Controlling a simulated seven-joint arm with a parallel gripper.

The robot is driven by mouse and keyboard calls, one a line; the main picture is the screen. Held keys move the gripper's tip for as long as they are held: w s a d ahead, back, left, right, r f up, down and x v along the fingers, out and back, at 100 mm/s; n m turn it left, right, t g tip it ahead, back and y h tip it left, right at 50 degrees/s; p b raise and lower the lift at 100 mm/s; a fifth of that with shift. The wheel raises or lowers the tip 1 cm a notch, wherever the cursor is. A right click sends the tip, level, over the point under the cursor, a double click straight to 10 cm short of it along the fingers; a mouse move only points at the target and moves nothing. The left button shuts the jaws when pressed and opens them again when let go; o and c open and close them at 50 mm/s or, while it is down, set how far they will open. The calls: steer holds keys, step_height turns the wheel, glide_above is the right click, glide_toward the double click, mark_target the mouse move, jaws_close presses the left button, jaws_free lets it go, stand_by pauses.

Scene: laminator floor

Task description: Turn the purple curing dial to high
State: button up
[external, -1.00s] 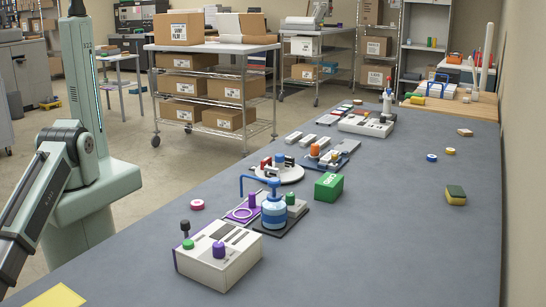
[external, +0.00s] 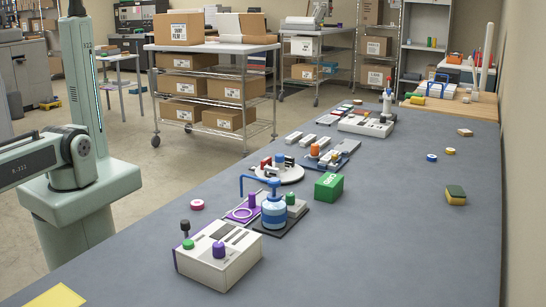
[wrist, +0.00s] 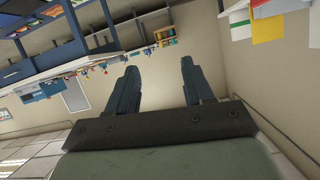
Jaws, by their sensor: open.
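The purple dial (external: 218,249) stands on the front right of a white control box (external: 222,268) at the near end of the grey table. A green knob (external: 188,244) and a black-topped lever (external: 185,227) are on the same box, to the dial's left. I cannot read the dial's setting. My gripper (wrist: 157,80) shows in the wrist view with its two fingers apart and nothing between them. It points at a wall and shelving, away from the box. In the external view my gripper is out of frame.
A green box (external: 328,186) and a sponge (external: 456,195) lie farther right. A yellow sheet (external: 56,296) lies at the near left. The table's right side is mostly clear.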

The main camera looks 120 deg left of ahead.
steer(key=w+a+r+n+t, duration=0.1)
steer(key=w+a+r, duration=0.15)
steer(key=w, duration=0.35)
steer(key=w+a+r+n+t+y, duration=0.1)
steer(key=w+a+r, duration=0.1)
steer(key=w+r, duration=0.3)
steer(key=w+a+r+n, duration=0.1)
steer(key=w+a+r, duration=0.2)
steer(key=w, duration=0.4)
steer(key=w+a+n+t+y, duration=0.3)
steer(key=w+a+n, duration=0.2)
steer(key=w+a, duration=0.85)
steer(key=n+g+y, duration=0.2)
steer(key=n+y, duration=1.1)
steer(key=n, duration=0.7)
glide_above(218, 244)
steer(key=s+d, duration=0.4)
steer(key=x, duration=1.2)
steer(key=shift+w+a, duration=0.2)
